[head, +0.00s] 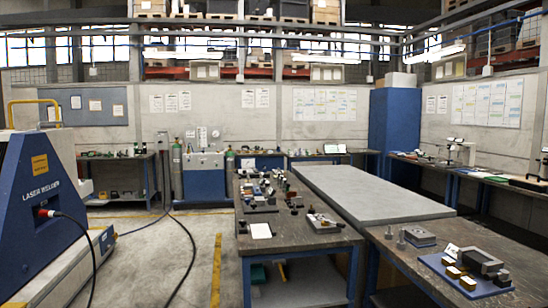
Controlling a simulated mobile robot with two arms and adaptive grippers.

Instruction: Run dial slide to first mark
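I cannot pick out a dial slide or its marks for certain from this distance. A microscope-like instrument (462,152) with a light body stands on the bench along the right wall. A blue plate (447,271) carrying a dark grey block device and small brass-coloured blocks lies on the near right bench. A small fixture (321,222) sits near the front end of the middle bench. Neither of my grippers is in view.
A blue laser welder (40,205) stands at the left, with a black cable (190,265) across the floor. The middle bench (290,246) holds several small parts. A bare grey slab tabletop (375,195) lies beside it. A blue cabinet (395,135) stands behind.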

